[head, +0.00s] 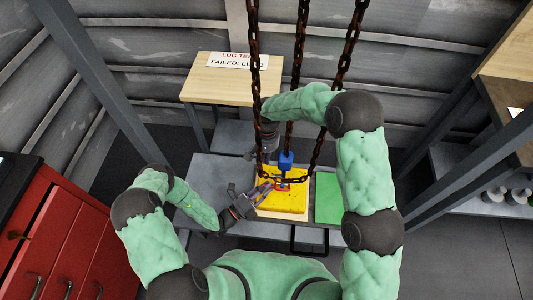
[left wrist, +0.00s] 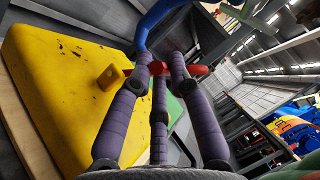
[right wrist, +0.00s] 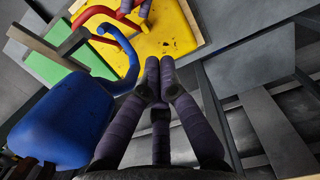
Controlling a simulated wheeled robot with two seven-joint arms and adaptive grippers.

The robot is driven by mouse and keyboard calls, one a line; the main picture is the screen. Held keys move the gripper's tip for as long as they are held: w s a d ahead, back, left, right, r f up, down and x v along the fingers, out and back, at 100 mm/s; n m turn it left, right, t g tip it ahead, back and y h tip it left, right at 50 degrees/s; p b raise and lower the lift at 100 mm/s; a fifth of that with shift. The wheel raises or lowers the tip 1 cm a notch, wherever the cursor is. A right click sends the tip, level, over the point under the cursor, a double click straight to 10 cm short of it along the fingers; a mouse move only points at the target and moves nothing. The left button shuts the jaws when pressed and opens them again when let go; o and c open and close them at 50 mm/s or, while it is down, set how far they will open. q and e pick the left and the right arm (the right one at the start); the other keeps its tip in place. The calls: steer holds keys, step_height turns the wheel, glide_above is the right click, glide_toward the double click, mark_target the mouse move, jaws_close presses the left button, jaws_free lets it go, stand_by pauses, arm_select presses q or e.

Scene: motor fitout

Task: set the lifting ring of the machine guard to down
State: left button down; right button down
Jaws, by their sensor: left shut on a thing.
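The machine guard is a yellow block (head: 291,203) on the bench. The left wrist view shows its yellow top (left wrist: 62,75) with a small raised tab. The red lifting ring (right wrist: 104,27) is on the guard. My left gripper (head: 265,187) is shut on the ring, whose red bar (left wrist: 196,70) shows between its purple fingertips. My right gripper (right wrist: 159,68) has its fingertips together, with nothing visible between them, beside the guard. A blue hook (head: 286,161) hangs on chains over the guard, its curved end (right wrist: 126,55) close to the ring. I cannot tell whether it passes through.
Rusty chains (head: 299,60) hang around my right forearm and the hook. A green panel (head: 328,198) lies right of the guard. A wooden-topped stand (head: 215,82) with a sign is behind, and a red cabinet (head: 62,235) is at left. The bench's left part (head: 205,175) is clear.

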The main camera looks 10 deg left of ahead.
steer(key=s+f, duration=0.4)
steer(key=f, duration=0.3)
steer(key=shift+f, duration=0.15)
steer(key=shift+s+f, duration=0.4)
steer(key=shift+s, duration=0.25)
arm_select(q)
steer(key=c, duration=1.1)
jaws_free()
steer(key=shift+c, duration=0.2)
arm_select(e)
steer(key=shift+w, duration=0.1)
arm_select(q)
steer(key=shift+a, duration=0.1)
